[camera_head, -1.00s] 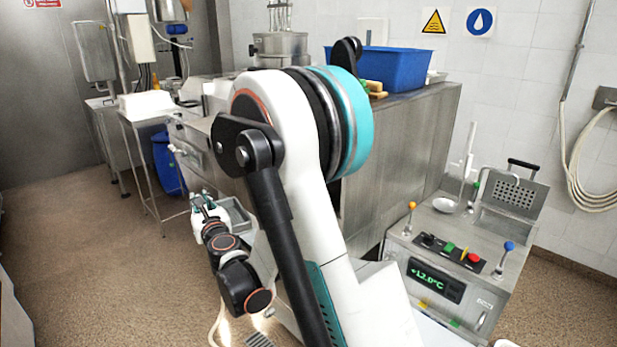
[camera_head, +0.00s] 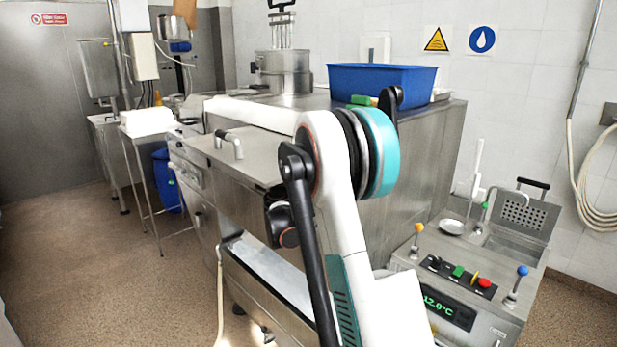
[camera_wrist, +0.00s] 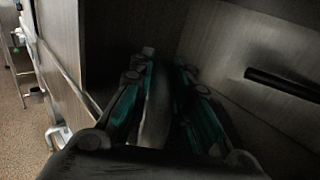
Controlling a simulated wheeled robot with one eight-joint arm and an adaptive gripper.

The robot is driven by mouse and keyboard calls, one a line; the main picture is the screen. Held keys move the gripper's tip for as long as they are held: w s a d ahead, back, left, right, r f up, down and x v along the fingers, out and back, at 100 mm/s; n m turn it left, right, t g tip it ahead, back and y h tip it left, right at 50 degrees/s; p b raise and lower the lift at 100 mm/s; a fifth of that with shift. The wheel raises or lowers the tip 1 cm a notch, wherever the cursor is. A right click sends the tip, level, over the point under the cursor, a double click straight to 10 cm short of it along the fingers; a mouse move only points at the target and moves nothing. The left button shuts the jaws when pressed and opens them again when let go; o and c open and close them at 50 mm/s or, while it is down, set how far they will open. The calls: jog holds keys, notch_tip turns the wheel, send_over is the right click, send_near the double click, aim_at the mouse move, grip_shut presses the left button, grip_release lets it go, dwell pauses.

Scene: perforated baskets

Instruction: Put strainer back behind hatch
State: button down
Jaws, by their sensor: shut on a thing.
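My gripper (camera_wrist: 166,66) shows in the wrist view, with its two teal fingers reaching into a dark metal recess. The fingers are shut on a thin, pale grey metal piece (camera_wrist: 156,115), which looks like the strainer, seen nearly edge-on. Its far end is lost in shadow. A metal panel with a black bar handle (camera_wrist: 284,85) stands to the right of the fingers; it may be the hatch. In the head view my arm hides the gripper and the strainer.
A steel machine (camera_head: 405,165) fills the middle, with a blue bin (camera_head: 380,90) on top. A long metal trough (camera_head: 270,270) runs along its front.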

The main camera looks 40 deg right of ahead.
jog(key=d, duration=0.9)
jog(key=shift+w, duration=0.35)
jog(key=shift+d+f+b, duration=0.2)
jog(key=shift+f+b, duration=0.15)
jog(key=shift+f, duration=0.5)
jog(key=shift+d+f+b, duration=0.2)
jog(key=shift+f+b, duration=0.1)
jog(key=shift+f, duration=0.55)
jog(key=shift+f, duration=0.15)
jog(key=c, duration=1.5)
grip_release()
jog(key=shift+s+a, duration=0.15)
jog(key=shift+a, duration=0.05)
jog(key=p+v, duration=0.2)
jog(key=v, duration=0.9)
jog(key=shift+s+a+p, duration=0.15)
jog(key=shift+s+p, duration=0.05)
jog(key=shift+p, duration=0.15)
